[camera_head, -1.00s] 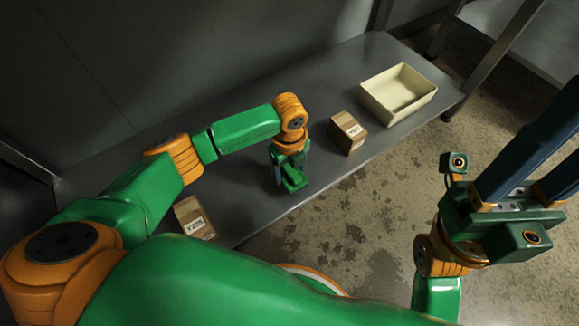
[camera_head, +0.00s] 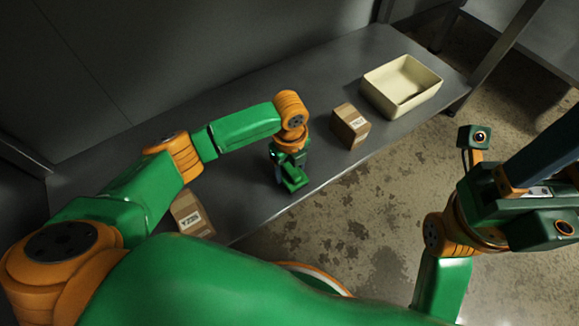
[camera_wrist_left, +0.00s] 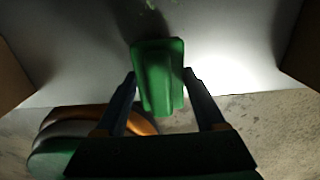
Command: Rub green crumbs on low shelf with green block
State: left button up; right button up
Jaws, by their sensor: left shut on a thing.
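My left gripper (camera_head: 280,178) points down over the low grey shelf (camera_head: 235,120), near its front edge. In the left wrist view its two dark fingers (camera_wrist_left: 158,90) are shut on the green block (camera_wrist_left: 158,75), one on each side. A faint dark green patch (camera_wrist_left: 160,4), perhaps the crumbs, shows on the shelf beyond the block at the top of the wrist view. My right gripper (camera_head: 548,165) is over the floor at the right; its fingertips are out of frame.
A cardboard box (camera_head: 350,126) and a cream bin (camera_head: 402,84) stand on the shelf to the right of my left gripper. Another labelled box (camera_head: 190,214) stands to its left. A wall closes the back. Bare shelf lies behind the gripper.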

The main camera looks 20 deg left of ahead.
pick_arm(q)
jog(key=shift+f+b, duration=0.4)
jog(key=shift+f, duration=0.5)
